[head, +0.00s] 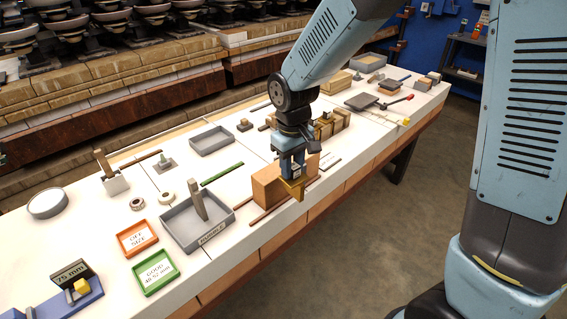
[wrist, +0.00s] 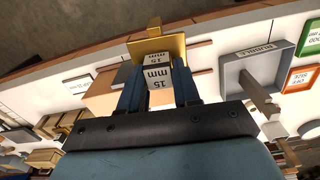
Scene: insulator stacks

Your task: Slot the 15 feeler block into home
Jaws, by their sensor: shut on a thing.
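My gripper (head: 292,172) points down over the front part of the bench, beside a tan wooden block (head: 267,188). In the wrist view my gripper (wrist: 157,84) has its two blue fingers shut on the 15 feeler block (wrist: 158,73). The block is pale, marked "15 mm" on two faces, and joined to a gold-coloured plate (wrist: 146,47). In the head view the gold plate (head: 292,189) shows below the fingers, but the block's marking cannot be read. No place marked as home can be read. A wooden rack (head: 341,120) stands behind and right of my gripper.
A grey tray marked "RUBBLE" (head: 180,236), an orange "OFF SIZE" tray (head: 124,244) and a green "GOOD" tray (head: 150,285) lie to the left. A "75 mm" gauge (head: 80,291) stands front left. A white label card (head: 329,161) lies right of my gripper.

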